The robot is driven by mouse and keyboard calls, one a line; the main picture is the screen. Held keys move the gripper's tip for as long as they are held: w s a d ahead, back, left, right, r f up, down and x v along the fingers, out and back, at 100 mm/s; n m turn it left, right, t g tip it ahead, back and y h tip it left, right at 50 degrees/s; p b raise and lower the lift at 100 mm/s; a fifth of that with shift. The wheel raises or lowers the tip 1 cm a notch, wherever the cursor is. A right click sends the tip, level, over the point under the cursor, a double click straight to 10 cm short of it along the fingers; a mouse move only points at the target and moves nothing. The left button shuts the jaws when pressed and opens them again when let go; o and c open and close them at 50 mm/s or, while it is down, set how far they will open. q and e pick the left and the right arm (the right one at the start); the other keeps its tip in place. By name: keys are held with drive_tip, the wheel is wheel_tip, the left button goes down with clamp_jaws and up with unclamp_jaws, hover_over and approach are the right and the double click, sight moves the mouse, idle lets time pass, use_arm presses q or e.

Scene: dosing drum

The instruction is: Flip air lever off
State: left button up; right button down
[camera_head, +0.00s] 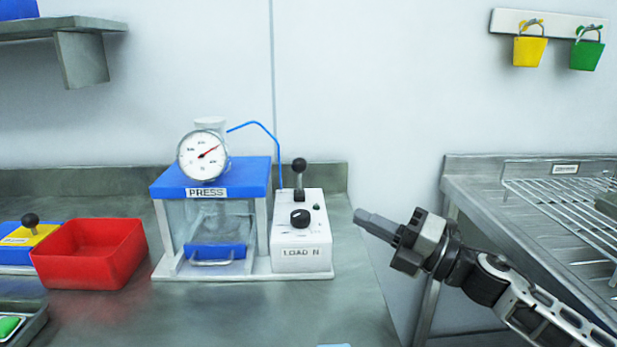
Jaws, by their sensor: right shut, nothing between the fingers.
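The air lever (299,178) is a grey metal stem with a black ball knob. It stands upright at the back of a white control box (302,256) labelled LOAD N, which also carries a black knob (300,218) and a small green light. A blue air hose (262,127) runs to the press (211,176), which has a blue top and a dial gauge (203,155). My right gripper (362,217) is shut and empty, to the right of the control box and apart from it, pointing left. My left gripper does not show.
A red bin (90,252) and a blue and yellow block with a black knob (29,232) sit left of the press. A wire rack (570,210) lies on the right bench. Yellow (529,51) and green (586,55) buckets hang on the wall. The counter's right edge lies below my gripper.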

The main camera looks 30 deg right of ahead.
sight(299, 178)
drive_tip(key=p+x, duration=0.2)
drive_tip(key=x, duration=0.7)
drive_tip(key=shift+w+a+r, duration=0.1)
drive_tip(key=shift+w+r, duration=0.15)
drive_tip(key=shift+w, duration=0.05)
drive_tip(key=w, duration=0.2)
drive_tip(key=w+r, duration=0.1)
drive_tip(key=shift+d, duration=0.25)
drive_tip(key=shift+w+d+p, duration=0.1)
drive_tip(key=shift+w+p, duration=0.2)
drive_tip(key=shift+w, duration=0.1)
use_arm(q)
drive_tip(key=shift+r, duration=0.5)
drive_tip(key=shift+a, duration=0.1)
use_arm(e)
drive_tip(key=shift+r, duration=0.1)
